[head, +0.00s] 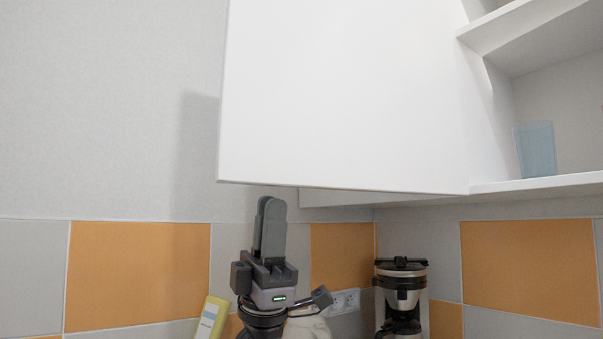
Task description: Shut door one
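A white cabinet door (340,95) stands open in the head view, its free edge to the left and its hinged side to the right by the shelves. My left gripper (268,205) points up just below the door's bottom edge, left of its middle. The gripper shows from the side, so the gap between its fingers cannot be made out. It does not appear to hold the door. My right gripper is not in view.
The open cabinet (555,75) at right has shelves, with a translucent blue cup (535,150) on the lower one. A coffee maker (401,295) stands below, near wall sockets (345,301). A yellow-green object (212,318) is beside my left wrist. The wall left of the door is clear.

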